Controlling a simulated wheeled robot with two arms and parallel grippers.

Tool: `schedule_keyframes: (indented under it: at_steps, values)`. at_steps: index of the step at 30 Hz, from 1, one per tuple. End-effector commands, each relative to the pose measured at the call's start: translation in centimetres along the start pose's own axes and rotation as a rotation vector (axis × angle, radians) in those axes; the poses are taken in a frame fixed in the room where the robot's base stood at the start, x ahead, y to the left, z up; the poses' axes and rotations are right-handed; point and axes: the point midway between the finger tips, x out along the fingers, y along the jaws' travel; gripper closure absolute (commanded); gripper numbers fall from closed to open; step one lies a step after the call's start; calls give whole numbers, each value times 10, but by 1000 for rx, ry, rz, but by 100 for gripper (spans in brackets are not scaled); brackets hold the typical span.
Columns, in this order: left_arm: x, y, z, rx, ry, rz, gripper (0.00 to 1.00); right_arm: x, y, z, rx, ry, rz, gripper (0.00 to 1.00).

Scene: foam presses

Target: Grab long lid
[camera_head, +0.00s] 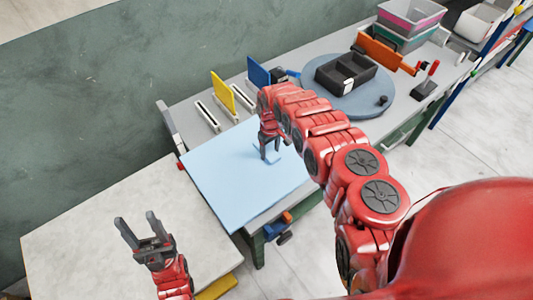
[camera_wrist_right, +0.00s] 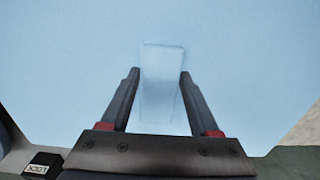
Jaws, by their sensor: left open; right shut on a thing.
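A long, clear, pale blue lid (camera_wrist_right: 162,75) shows between the fingers of my right gripper (camera_wrist_right: 158,85) in the right wrist view. The fingers are shut on its sides, and it blends with the light blue mat (camera_head: 222,185) behind it. In the head view my right gripper (camera_head: 269,153) points down over the mat's right part; a faint pale piece (camera_head: 267,161) shows at its fingertips. I cannot tell whether the lid touches the mat. My left gripper (camera_head: 137,221) is open and empty over the pale table at the lower left.
A yellow plate (camera_head: 222,91) and a blue plate (camera_head: 258,73) stand behind the mat beside white slotted strips (camera_head: 208,115). A black tray (camera_head: 345,73) sits on a round grey disc (camera_head: 352,102). Grey and pink bins (camera_head: 410,15) stand at the back right. Most of the mat is clear.

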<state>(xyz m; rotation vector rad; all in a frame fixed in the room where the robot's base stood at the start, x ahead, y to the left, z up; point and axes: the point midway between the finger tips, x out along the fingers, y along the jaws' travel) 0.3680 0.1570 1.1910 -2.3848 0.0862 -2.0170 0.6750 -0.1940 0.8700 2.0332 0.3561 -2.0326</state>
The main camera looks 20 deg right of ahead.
Motion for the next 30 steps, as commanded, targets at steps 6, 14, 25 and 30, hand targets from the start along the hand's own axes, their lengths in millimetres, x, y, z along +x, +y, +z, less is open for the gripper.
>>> schedule_keyframes:
  at_steps: [6, 14, 25, 30]
  values:
    - [0, 0, 0, 0, 0, 0, 45, 0, 0, 0, 0, 0, 0, 94]
    - [1, 0, 0, 0, 0, 0, 45, -1, 0, 0, 0, 0, 0, 98]
    - [32, -2, -5, 0, 0, 0, 45, -46, 0, 0, -2, -3, 0, 98]
    - [65, -3, -11, 0, 0, 0, 45, -49, -36, 16, -8, -7, -1, 98]
